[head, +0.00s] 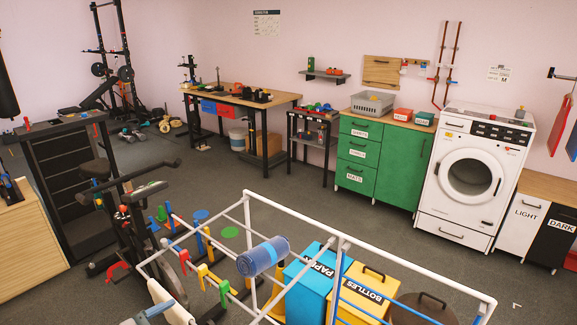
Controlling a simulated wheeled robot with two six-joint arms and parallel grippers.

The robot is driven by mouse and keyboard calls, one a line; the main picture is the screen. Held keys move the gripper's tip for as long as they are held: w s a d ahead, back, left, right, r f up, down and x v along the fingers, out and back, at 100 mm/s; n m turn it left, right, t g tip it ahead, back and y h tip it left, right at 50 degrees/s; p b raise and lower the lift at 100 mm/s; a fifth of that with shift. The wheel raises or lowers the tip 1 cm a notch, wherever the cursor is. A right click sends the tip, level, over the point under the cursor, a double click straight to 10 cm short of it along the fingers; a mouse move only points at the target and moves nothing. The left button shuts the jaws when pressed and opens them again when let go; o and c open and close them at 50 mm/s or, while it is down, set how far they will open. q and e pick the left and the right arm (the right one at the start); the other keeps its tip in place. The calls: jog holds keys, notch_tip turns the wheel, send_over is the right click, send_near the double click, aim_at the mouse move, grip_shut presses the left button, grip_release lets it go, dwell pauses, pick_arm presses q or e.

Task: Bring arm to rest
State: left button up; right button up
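I see neither of my grippers in the head view. No arm of mine can be made out for sure. What they hold, if anything, is not shown.
A white rail frame (400,262) with a blue cylindrical thing (263,256) fills the near foreground. Behind it stand a blue PAPER bin (302,285) and a yellow BOTTLES bin (352,300). A washing machine (470,180), green cabinet (400,170) and workbench (245,95) line the back. Mid floor is open.

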pick_arm(q)
jog(key=s+a+f+m+g+y, duration=0.2)
jog(key=s+f+m+g+y, duration=0.2)
jog(key=s+f+m, duration=0.7)
jog(key=s+a+f+m+g+y, duration=0.4)
jog(key=s+m, duration=0.5)
jog(key=m, duration=0.5)
notch_tip(320, 180, down, 30)
jog(key=w+a+r+g, duration=0.1)
jog(key=s+a+f+g+b, duration=0.1)
jog(key=s+f, duration=1.7)
jog(key=f, duration=0.4)
jog(key=shift+a+f+g+h+b, duration=0.3)
jog(key=shift+f, duration=0.05)
pick_arm(e)
jog(key=shift+d+f, duration=0.2)
jog(key=shift+f, duration=0.7)
pick_arm(q)
jog(key=shift+s, duration=0.1)
